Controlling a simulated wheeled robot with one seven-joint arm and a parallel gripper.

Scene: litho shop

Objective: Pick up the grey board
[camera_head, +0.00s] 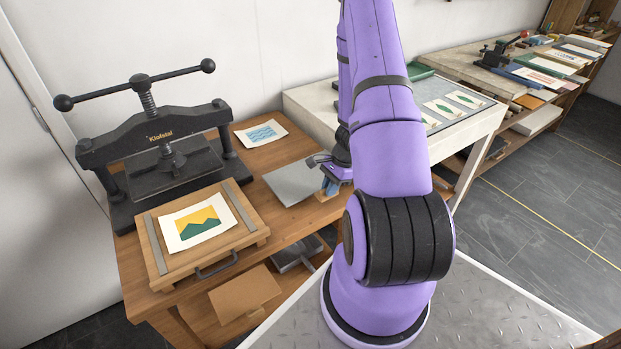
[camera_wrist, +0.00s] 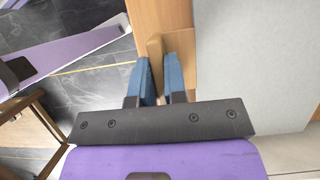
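The grey board (camera_head: 292,183) lies flat on the wooden bench, toward its right end. In the wrist view the grey board (camera_wrist: 255,60) fills the right side, to the right of the fingers. My gripper (camera_head: 330,188) is low at the right edge of the board. Its two blue fingers (camera_wrist: 159,82) are a small gap apart, with a small tan wooden piece (camera_wrist: 155,50) between them. I cannot tell whether they press on it or whether it is joined to the board. My arm hides part of the bench's right end.
A black press (camera_head: 160,145) stands at the bench's back left. A wooden board (camera_head: 252,220) with a mountain print is in front of it. A blue wave print (camera_head: 261,133) lies behind the grey board. A pale table (camera_head: 470,118) with prints stands to the right.

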